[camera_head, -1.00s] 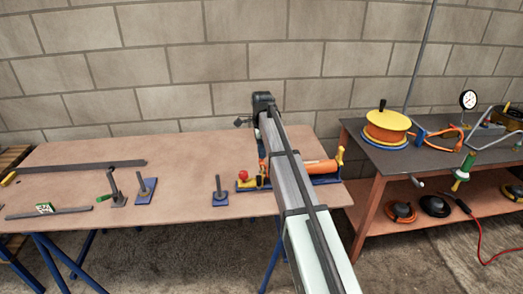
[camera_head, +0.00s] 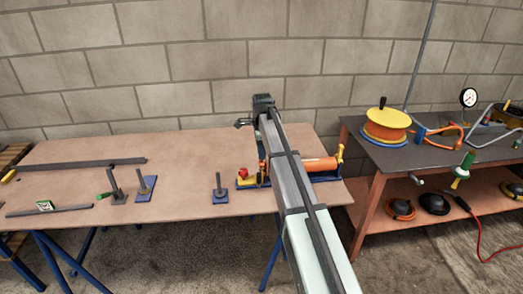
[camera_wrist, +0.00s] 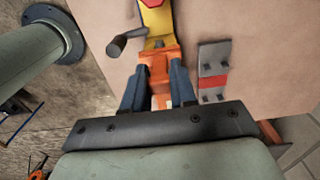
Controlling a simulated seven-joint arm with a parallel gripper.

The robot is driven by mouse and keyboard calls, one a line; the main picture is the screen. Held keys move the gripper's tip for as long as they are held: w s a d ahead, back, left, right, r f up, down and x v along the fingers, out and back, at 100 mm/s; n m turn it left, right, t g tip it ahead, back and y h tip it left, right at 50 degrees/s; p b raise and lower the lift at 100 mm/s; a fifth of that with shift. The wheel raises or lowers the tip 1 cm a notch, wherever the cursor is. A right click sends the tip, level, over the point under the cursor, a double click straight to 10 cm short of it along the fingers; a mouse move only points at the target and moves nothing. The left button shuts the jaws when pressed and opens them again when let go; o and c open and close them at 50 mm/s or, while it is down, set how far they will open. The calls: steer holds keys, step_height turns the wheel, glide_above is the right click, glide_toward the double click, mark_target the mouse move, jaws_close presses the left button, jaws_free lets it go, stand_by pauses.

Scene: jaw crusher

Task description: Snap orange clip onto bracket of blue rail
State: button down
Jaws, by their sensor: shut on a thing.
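In the wrist view my gripper (camera_wrist: 160,70) is shut on an orange piece, which I take to be the orange clip (camera_wrist: 158,58). The clip sits between the two dark blue-grey fingers. A yellow part with a red knob (camera_wrist: 153,17) lies just beyond the clip; I cannot tell whether they touch. In the head view the blue rail (camera_head: 326,178) lies on the table at the right, partly behind my arm. An orange cylinder (camera_head: 318,165) is on it. Red and yellow parts (camera_head: 245,179) show left of my arm. The bracket cannot be made out clearly, and my fingers are hidden there.
A grey cylinder (camera_wrist: 124,43) stands close left of the clip in the wrist view. A grey plate with a red band (camera_wrist: 213,80) lies to its right. Stands (camera_head: 220,190) and flat bars (camera_head: 80,164) occupy the table (camera_head: 180,150). A second bench (camera_head: 375,155) is at right.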

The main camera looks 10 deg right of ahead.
steer(key=shift+f, duration=0.65)
steer(key=c, duration=0.8)
jaws_free()
step_height(320, 180, up, 14)
steer(key=shift+f, duration=0.15)
steer(key=s+d+f+n+g, duration=0.2)
steer(key=s+f+n, duration=0.2)
steer(key=s+f, duration=1.05)
steer(key=s+d+f+n+g, duration=0.15)
steer(key=s+f+n, duration=0.25)
steer(key=s+f, duration=1)
steer(key=s+d+f+n+g, duration=0.15)
steer(key=s+f+n, duration=0.25)
steer(key=s+f, duration=1)
steer(key=s+f+n, duration=0.2)
steer(key=s+f, duration=0.4)
steer(key=s+f+n+g, duration=0.1)
steer(key=s+f+n, duration=0.1)
steer(key=s+f, duration=0.4)
steer(key=s+f+n, duration=0.2)
steer(key=s+f, duration=0.4)
steer(key=shift+s+d+f+g, duration=0.25)
steer(key=shift+d+f+g, duration=0.05)
steer(key=shift+f+g, duration=0.1)
